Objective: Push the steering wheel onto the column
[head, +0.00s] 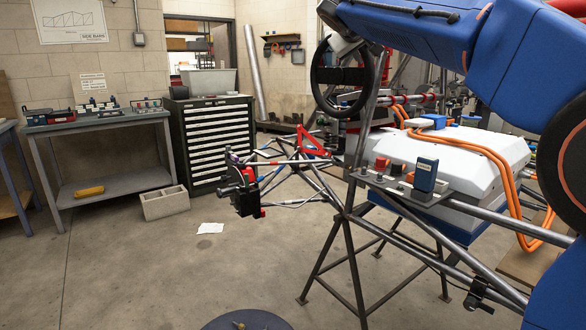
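The steering wheel (317,76) is a black ring with a dark crossbar, upright and high in the head view, right of the middle. My blue arm comes in from the upper right and its end is just above the wheel. A pale part (345,43) that looks like my gripper sits at the wheel's upper rim. Its fingers cannot be made out, so I cannot tell whether it grips the rim. The tube chassis (350,240) stands below and behind the wheel. I cannot pick out the steering column, and the gap between it and the wheel cannot be judged.
A white battery-like box (445,150) with orange cables (500,160) sits in the chassis at the right. A small blue device (425,175) stands on a bracket. A drawer cabinet (212,142), a workbench (100,125) and a concrete block (165,203) stand at the left. The floor at left front is mostly clear.

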